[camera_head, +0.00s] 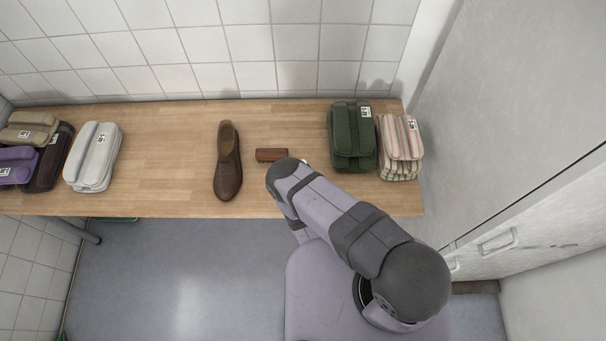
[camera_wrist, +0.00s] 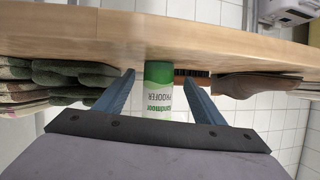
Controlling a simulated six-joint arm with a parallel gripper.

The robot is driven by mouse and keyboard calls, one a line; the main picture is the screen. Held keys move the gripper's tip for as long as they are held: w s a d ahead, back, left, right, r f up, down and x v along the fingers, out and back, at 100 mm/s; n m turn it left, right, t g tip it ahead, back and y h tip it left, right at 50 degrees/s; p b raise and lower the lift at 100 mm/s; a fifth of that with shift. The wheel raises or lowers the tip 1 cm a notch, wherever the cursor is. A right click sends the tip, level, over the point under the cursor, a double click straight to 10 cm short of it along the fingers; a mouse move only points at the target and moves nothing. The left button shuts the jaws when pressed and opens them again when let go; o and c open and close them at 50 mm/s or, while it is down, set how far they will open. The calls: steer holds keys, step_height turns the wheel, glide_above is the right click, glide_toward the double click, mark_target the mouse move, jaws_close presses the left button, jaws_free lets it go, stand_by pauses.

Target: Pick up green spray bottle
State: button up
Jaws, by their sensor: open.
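The green spray bottle (camera_wrist: 158,100) shows in the wrist view as a green and white cylinder with "PROOFER" lettering on its side. It stands at the wooden table, which appears at the top of this inverted picture. My gripper (camera_wrist: 158,76) is open, with one blue-grey finger on each side of the bottle in the picture. Gaps show between both fingers and the bottle, and I cannot tell how deep it sits between them. In the head view my arm hides the bottle and the gripper's fingers.
The wooden table (camera_head: 170,150) also holds a small brown brush (camera_head: 271,155) and a brown shoe (camera_head: 228,165) beside my arm. Folded green (camera_head: 345,140) and striped cloths (camera_head: 400,150) lie at the right. White (camera_head: 92,157) and other folded cloths lie left. A tiled wall stands behind.

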steer(key=shift+s+d+r+n+t+y, duration=0.1)
steer(key=shift+s+d+n+t+y, duration=0.1)
steer(key=shift+t, duration=0.35)
steer(key=shift+s+d+n+t+y, duration=0.1)
steer(key=shift+s+n+t, duration=0.1)
steer(key=shift+t, duration=0.35)
steer(key=shift+s+d+r+n+t+y, duration=0.3)
steer(key=shift+s+r+n+t+y, duration=0.15)
steer(key=shift+s+r+t, duration=0.45)
steer(key=shift+f+b+x, duration=0.15)
steer(key=shift+b+x, duration=0.15)
steer(key=shift+x, duration=0.3)
steer(key=shift+f+b+x, duration=0.15)
steer(key=shift+b+x, duration=0.1)
steer(key=shift+x, duration=0.35)
steer(key=shift+w+a+f+b, duration=0.15)
steer(key=shift+w+b, duration=0.55)
steer(key=shift+b, duration=0.25)
steer(key=shift+w+a+r+p, duration=0.15)
steer(key=shift+w+r+p, duration=0.05)
steer(key=shift+w+p, duration=0.25)
steer(key=shift+w+a+r+p, duration=0.15)
steer(key=shift+w+p, duration=0.25)
steer(key=shift+w, duration=0.1)
steer(key=shift+x, duration=0.85)
steer(key=shift+f, duration=0.1)
steer(key=c, duration=1.4)
steer(key=shift+o, duration=0.3)
